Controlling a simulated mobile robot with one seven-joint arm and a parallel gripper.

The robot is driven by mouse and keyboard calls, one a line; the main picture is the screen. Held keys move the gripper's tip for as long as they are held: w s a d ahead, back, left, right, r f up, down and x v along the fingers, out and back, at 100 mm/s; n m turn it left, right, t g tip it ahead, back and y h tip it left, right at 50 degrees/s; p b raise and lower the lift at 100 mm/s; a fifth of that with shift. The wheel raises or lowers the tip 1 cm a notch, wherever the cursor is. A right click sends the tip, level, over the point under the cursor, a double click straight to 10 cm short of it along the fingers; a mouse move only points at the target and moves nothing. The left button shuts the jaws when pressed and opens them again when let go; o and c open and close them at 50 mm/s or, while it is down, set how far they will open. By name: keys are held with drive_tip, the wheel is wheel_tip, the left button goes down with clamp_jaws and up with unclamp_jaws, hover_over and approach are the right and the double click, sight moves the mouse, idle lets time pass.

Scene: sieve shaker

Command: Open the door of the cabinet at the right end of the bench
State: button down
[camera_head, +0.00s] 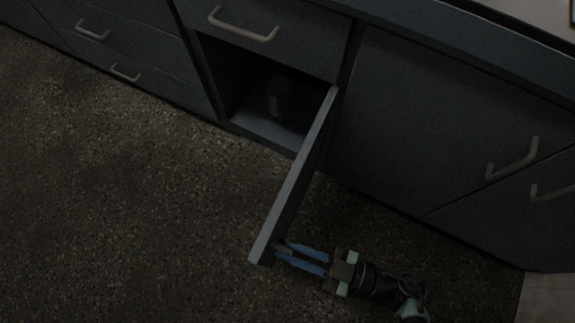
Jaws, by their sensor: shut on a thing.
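A dark cabinet door (292,182) below a drawer stands swung wide open, out over the floor. It hangs at the right side of a dark opening (262,100). My gripper (281,251) is at the door's free end, on its right-hand outer face. Its blue fingers are shut on the door handle, which is mostly hidden by the fingers and the door edge. Further right, towards the bench end, a left door (400,130) and a right door (500,215) are closed, each with its own handle.
A small grey object (279,96) lies dimly inside the open cabinet. The drawer (265,35) above it is closed, as are the drawers (110,45) at the left. The speckled floor (120,210) left of the open door is clear. The picture is dark.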

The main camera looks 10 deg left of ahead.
drive_tip(key=c, duration=1.2)
unclamp_jaws()
drive_tip(key=v, duration=1.3)
drive_tip(key=shift+b, duration=0.3)
